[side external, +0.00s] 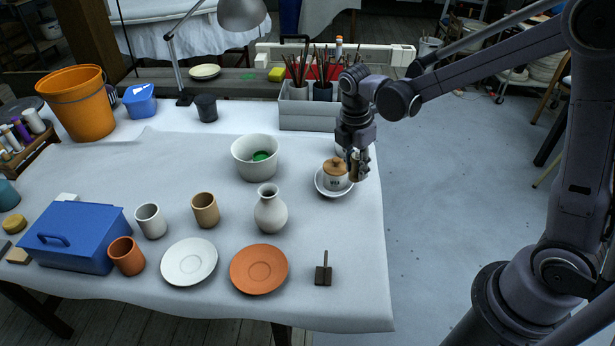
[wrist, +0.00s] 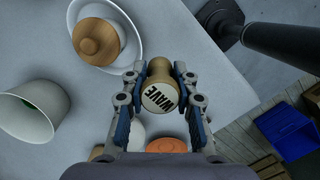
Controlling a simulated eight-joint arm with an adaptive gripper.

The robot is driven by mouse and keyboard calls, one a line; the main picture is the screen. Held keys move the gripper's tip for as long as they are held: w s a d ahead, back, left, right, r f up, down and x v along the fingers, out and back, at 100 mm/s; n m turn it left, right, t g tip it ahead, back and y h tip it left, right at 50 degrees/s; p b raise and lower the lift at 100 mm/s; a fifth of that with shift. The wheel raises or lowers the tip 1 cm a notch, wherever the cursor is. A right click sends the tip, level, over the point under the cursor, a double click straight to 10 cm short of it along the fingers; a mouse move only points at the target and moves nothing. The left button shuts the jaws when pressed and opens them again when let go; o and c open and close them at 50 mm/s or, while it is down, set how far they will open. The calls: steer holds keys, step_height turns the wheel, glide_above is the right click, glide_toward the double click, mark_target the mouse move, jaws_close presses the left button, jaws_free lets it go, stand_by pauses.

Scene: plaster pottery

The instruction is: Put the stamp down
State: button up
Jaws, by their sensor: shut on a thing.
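My gripper (side external: 357,168) is shut on a wooden stamp (side external: 356,166) and holds it at the right side of the table. In the wrist view the stamp (wrist: 160,85) sits between the two fingers (wrist: 159,88), with its pale round face, marked "WAVE", turned to the camera. Just left of the gripper in the side view is a small white jar (side external: 335,181) with a wooden lid, standing on a white saucer (side external: 325,192). The gap between stamp and jar is hard to judge in the side view; in the wrist view they are apart.
A white vase (side external: 270,212), a white bowl (side external: 256,160) and a terracotta plate (side external: 259,268) stand to the left. A dark block with an upright handle (side external: 323,272) is near the front edge. The cloth right of the saucer is clear.

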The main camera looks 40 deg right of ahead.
steer(key=w+d+f, duration=0.1)
steer(key=w+d, duration=0.3)
steer(key=w, duration=0.9)
steer(key=w+d, duration=0.4)
steer(key=w, duration=0.8)
steer(key=shift+n, duration=0.4)
steer(key=shift+a+f, duration=0.1)
steer(key=shift+f, duration=4.65)
steer(key=shift+f, duration=0.15)
steer(key=o, duration=1)
